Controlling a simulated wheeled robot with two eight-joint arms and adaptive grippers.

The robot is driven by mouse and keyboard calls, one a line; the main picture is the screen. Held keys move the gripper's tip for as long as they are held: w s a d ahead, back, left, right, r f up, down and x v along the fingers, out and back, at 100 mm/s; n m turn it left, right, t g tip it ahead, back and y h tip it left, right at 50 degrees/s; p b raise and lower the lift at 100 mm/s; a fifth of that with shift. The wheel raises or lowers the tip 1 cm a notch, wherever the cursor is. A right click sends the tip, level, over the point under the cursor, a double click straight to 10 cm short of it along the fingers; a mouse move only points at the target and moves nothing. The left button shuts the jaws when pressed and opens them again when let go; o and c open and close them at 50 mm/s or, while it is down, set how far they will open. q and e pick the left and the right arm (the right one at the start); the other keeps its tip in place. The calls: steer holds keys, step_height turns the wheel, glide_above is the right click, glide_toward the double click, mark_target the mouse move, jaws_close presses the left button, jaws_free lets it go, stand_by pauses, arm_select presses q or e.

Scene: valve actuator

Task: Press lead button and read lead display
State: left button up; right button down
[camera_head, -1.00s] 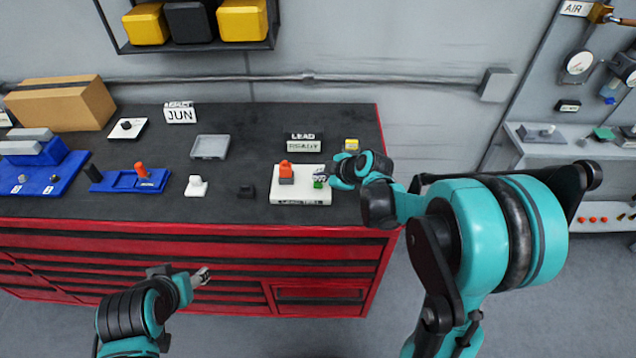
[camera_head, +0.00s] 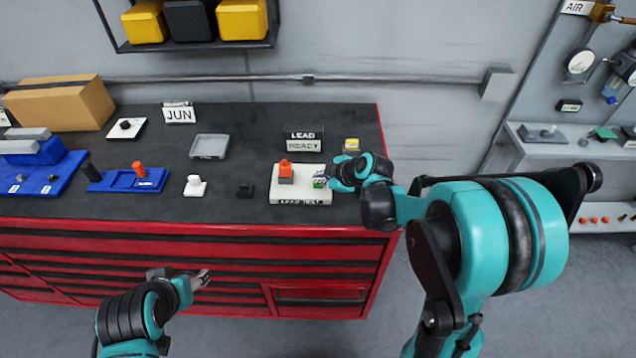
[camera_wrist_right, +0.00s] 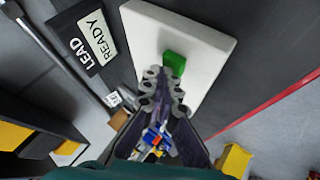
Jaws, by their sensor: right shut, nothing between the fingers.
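The white lead test base (camera_head: 300,198) sits near the right end of the black bench top. An orange block on a grey mount (camera_head: 286,172) stands on its left half, and a green button (camera_head: 318,182) on its right half. The lead display (camera_head: 304,142) behind it reads READY; it also shows in the right wrist view (camera_wrist_right: 96,38). My right gripper (camera_head: 324,178) is shut and empty, its tips right at the green button (camera_wrist_right: 174,62); I cannot tell if they touch it. My left gripper (camera_head: 204,279) hangs in front of the bench; its finger gap is unclear.
A small yellow-topped block (camera_head: 351,145) stands just behind my right gripper. The bench's right edge is close to my right arm.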

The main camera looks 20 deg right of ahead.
steer(key=shift+f+b, duration=0.3)
steer(key=shift+r, duration=0.1)
stand_by(0.4)
steer(key=shift+r+p, duration=0.7)
steer(key=shift+r, duration=0.15)
steer(key=shift+r, duration=0.15)
step_height(320, 180, up, 5)
steer(key=p, duration=0.4)
stand_by(0.5)
